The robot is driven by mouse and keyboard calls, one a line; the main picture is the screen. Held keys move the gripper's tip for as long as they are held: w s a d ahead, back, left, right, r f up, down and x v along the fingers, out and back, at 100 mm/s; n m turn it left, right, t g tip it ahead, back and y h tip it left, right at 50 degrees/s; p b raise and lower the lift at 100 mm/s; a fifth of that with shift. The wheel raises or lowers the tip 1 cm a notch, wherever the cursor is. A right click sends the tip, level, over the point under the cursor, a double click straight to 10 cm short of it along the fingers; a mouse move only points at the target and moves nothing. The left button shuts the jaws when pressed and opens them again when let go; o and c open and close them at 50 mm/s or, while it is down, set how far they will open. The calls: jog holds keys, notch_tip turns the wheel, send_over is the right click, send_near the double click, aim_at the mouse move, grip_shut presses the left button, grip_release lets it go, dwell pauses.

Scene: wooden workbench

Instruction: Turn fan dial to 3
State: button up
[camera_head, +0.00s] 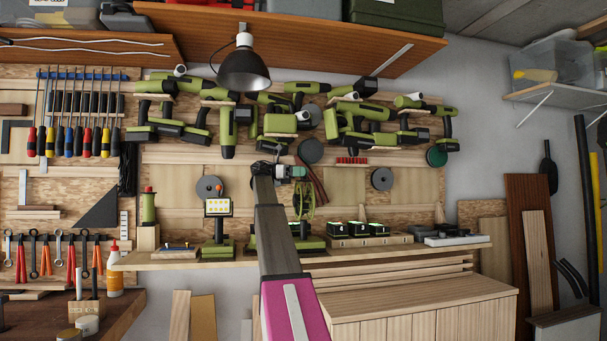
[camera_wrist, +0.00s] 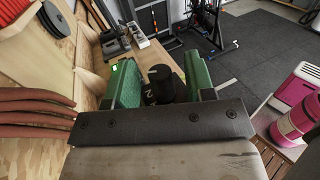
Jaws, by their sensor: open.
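The fan (camera_head: 304,203) is green and stands on the wooden shelf, partly hidden behind my arm in the head view. In the wrist view a black dial (camera_wrist: 160,76) lies between the two green fingers of my gripper (camera_wrist: 161,82). A pale mark like a 2 shows beside the dial, but its pointer position is unclear. The fingers are open, one on each side of the dial; I cannot tell if they touch it. In the head view my gripper (camera_head: 280,172) is small, at the fan's upper left.
A green work light (camera_head: 218,222) stands on the shelf (camera_head: 165,262) left of my arm. Several batteries (camera_head: 355,229) sit to the right. Green power tools (camera_head: 350,120) hang above. Red hoses (camera_wrist: 35,105) run along the left in the wrist view.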

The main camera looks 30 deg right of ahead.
jog(key=v, duration=0.6)
jog(key=shift+w+a, duration=0.2)
jog(key=shift+a, duration=0.1)
jog(key=shift+s, duration=0.1)
